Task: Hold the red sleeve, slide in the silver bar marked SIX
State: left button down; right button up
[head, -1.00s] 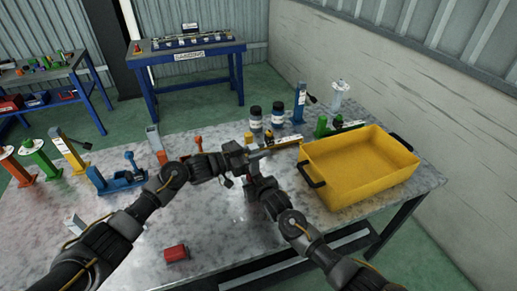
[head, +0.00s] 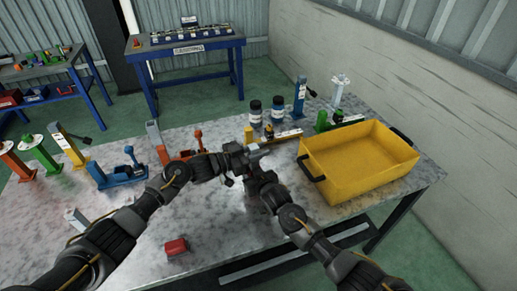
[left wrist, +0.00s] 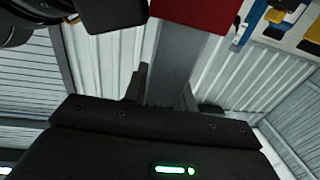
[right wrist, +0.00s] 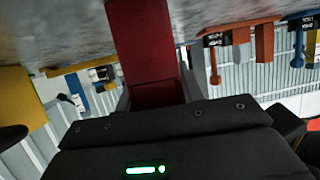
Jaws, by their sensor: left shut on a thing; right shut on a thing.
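My left gripper (head: 238,153) is shut on a silver bar; the bar (left wrist: 172,75) shows between its fingers in the left wrist view. My right gripper (head: 258,172) is shut on a red sleeve, which fills the upper middle of the right wrist view (right wrist: 150,50). The red sleeve also shows at the top of the left wrist view (left wrist: 195,12), where the bar runs up to its edge. I cannot tell whether the bar's end is inside the sleeve. No marking is readable on the bar. Both grippers are close together above the table.
A yellow bin (head: 358,188) stands at the right of the table (head: 215,225). A small red block (head: 176,246) lies near the front edge. Coloured jack-like parts, such as a blue one (head: 120,178), stand at the left. Two jars (head: 277,110) stand behind my grippers.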

pick_arm(q)
jog(key=shift+f, duration=1.45)
jog(key=c, duration=1.1)
grip_release()
jog(key=shift+o, duration=0.2)
jog(key=shift+f, duration=0.1)
jog(key=v, duration=1.2)
pick_arm(e)
jog(key=o, duration=1.2)
jog(key=shift+o, duration=0.2)
